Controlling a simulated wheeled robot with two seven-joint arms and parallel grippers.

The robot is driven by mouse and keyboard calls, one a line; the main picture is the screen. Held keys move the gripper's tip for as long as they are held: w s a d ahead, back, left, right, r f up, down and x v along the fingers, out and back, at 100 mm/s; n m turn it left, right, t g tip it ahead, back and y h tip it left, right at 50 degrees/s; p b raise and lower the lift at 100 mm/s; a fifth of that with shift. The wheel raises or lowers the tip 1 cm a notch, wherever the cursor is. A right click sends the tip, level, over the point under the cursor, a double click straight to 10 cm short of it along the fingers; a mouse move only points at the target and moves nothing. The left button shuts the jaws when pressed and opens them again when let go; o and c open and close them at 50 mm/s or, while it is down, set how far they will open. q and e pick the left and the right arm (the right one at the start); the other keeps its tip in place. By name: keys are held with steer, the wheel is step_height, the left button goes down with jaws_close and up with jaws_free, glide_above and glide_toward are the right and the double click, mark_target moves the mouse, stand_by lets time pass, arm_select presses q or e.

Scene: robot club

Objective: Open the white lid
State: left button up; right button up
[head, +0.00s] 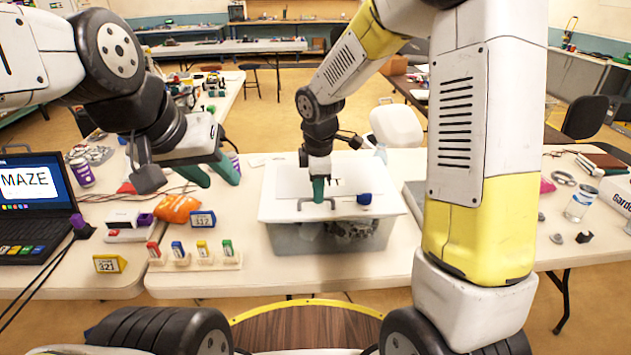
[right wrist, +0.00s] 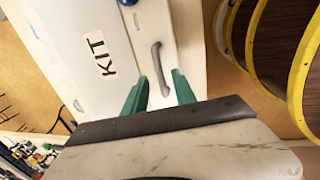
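The white lid (head: 275,205) lies flat and closed on a translucent grey bin (head: 300,238) in the middle of the table. A grey bar handle (right wrist: 158,66) sits near its front edge, and a blue knob (head: 365,198) is to the right of the handle. My right gripper (head: 318,200) is down at the handle. In the right wrist view its green fingers (right wrist: 160,80) are apart, with the handle between them; I cannot tell whether they touch it. My left gripper (head: 221,182) is open and empty above the table, left of the bin.
An orange bag (head: 177,208), several small coloured blocks on stands (head: 202,251) and number signs (head: 109,264) lie left of the bin. A laptop (head: 37,205) is at the far left. A glass jar (head: 580,204) stands on the right table.

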steer(key=shift+w+f, duration=0.2)
steer(key=shift+f, duration=0.75)
jaws_close()
stand_by(0.7)
